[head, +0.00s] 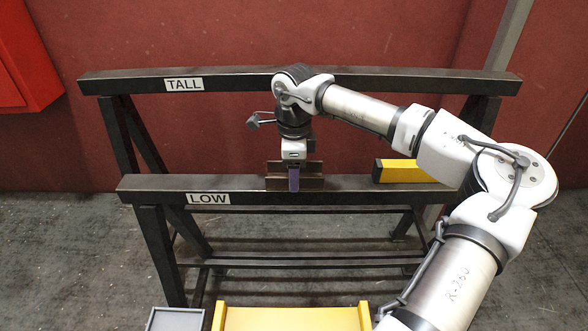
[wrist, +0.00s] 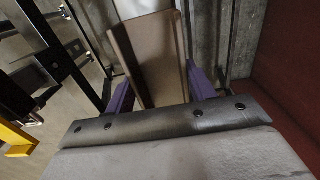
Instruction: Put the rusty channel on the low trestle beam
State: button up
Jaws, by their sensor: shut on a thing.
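The rusty channel (head: 311,182) is a short brown piece right at the low trestle beam (head: 384,188), near its middle. My gripper (head: 294,180) points down from above with its purple fingers closed on it. In the wrist view the channel (wrist: 150,58) lies between the two purple fingers of my gripper (wrist: 161,90). The channel's lower part overlaps the beam's top in the head view. I cannot tell whether it rests on the beam or hangs just in front of it.
A yellow piece (head: 404,171) sits at the low beam's right part, partly behind my arm. A yellow frame (head: 290,318) and a grey box (head: 176,320) are at the bottom. The low beam's left part is clear.

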jog(key=o, duration=1.5)
jog(key=shift+f, duration=0.1)
jog(key=shift+o, duration=0.2)
notch_tip(320, 180, up, 12)
